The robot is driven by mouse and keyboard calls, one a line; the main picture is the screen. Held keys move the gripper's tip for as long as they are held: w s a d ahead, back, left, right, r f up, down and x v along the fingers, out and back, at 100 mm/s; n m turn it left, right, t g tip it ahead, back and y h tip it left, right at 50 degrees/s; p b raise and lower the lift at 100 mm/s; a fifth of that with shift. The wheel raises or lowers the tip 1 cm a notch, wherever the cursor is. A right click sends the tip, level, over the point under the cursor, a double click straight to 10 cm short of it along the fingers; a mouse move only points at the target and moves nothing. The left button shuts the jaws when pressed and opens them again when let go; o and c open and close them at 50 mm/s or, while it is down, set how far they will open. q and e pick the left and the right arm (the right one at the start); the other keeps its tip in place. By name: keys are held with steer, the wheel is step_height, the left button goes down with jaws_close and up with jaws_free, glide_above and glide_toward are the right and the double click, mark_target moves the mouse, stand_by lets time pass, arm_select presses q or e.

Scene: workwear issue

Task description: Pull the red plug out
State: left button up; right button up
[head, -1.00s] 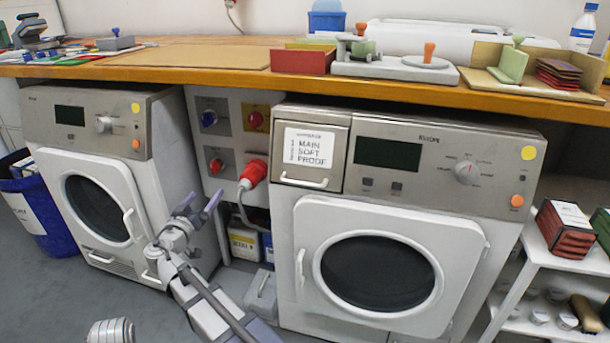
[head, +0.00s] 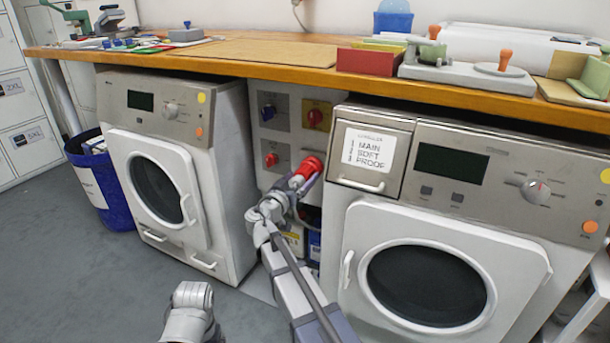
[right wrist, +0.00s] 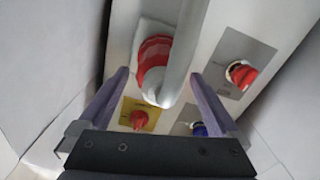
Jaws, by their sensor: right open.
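The red plug (head: 308,168) sits in the grey control panel (head: 290,100) between the two machines, with its grey cable end toward me. It also shows in the right wrist view (right wrist: 154,58), with the pale grey cable (right wrist: 184,55) running up across its front. My right gripper (head: 287,190) is at the plug, its fingers partly overlapping it in the head view. In the right wrist view the fingers (right wrist: 160,82) are open, with the plug's near end and cable between them. I cannot tell whether they touch.
The panel also has a blue knob (head: 267,112), a red knob on yellow (head: 315,118) and another red knob (head: 271,160). Machines stand close on the left (head: 215,180) and right (head: 335,240). Containers (head: 293,238) sit below the panel. The wooden worktop (head: 350,80) overhangs.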

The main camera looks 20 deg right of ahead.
steer(key=shift+x, duration=1.4)
jaws_close()
